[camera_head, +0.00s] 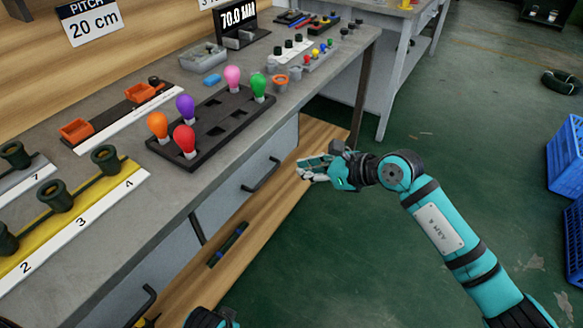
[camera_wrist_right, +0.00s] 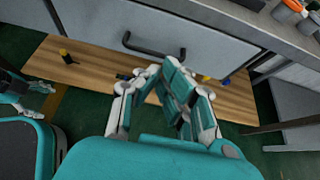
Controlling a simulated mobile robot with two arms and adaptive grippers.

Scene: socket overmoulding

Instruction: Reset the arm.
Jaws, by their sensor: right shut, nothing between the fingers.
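My right arm reaches in from the lower right in the head view. Its teal and white right gripper (camera_head: 312,168) is beside the front of the workbench (camera_head: 330,70), below the top and apart from it. The gripper is shut and holds nothing. In the wrist view the right gripper (camera_wrist_right: 160,72) shows its fingers close together in front of a grey drawer. What looks like my left gripper (camera_wrist_right: 40,88) is at the left edge of the wrist view, too small to judge. It does not show clearly in the head view.
A black tray (camera_head: 222,142) with several coloured bulbs stands on the bench. A yellow fixture (camera_head: 82,193) with dark sockets is at the left. A drawer handle (camera_head: 262,176) juts out near my right gripper. Blue crates (camera_head: 566,152) stand at the far right. The green floor between is clear.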

